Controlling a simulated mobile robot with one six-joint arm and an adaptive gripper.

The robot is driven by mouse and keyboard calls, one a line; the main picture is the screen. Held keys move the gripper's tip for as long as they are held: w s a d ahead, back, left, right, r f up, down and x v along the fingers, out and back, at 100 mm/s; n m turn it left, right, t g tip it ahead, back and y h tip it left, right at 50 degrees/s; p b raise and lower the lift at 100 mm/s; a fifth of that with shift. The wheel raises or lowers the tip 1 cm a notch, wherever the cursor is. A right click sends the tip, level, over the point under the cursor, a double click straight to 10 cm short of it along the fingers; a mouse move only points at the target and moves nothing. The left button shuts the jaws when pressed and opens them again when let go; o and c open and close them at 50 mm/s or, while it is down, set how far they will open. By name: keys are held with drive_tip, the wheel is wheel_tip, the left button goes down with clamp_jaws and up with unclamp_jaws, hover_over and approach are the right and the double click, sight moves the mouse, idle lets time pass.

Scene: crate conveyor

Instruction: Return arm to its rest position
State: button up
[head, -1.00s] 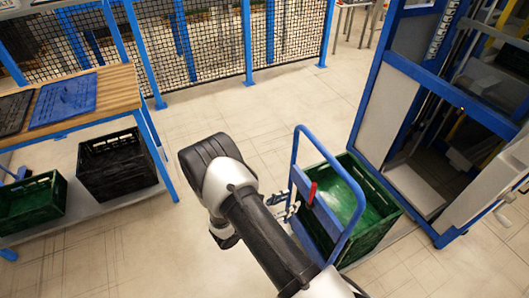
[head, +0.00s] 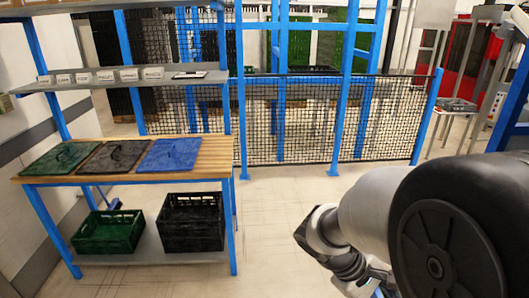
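My arm fills the right side of the head view, with a large dark joint and a white link close to the camera. The wrist end of my arm points down near the bottom edge. My gripper (head: 372,284) is at most partly seen there, small and cut off by the frame, so I cannot tell whether its fingers are open or shut. I see no object clearly held at it.
A wooden-topped table (head: 212,160) on the left carries a green lid (head: 60,158), a black lid (head: 113,156) and a blue lid (head: 172,154). A green crate (head: 108,232) and a black crate (head: 192,222) sit on its lower shelf. A mesh fence (head: 300,115) stands behind. Floor between is clear.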

drive_tip(key=s+a+r+m+t+y, duration=0.6)
drive_tip(key=s+a+r+y, duration=0.1)
drive_tip(key=s+a+r, duration=0.3)
drive_tip(key=shift+s+a+m+y, duration=0.4)
drive_tip(key=shift+a, duration=0.2)
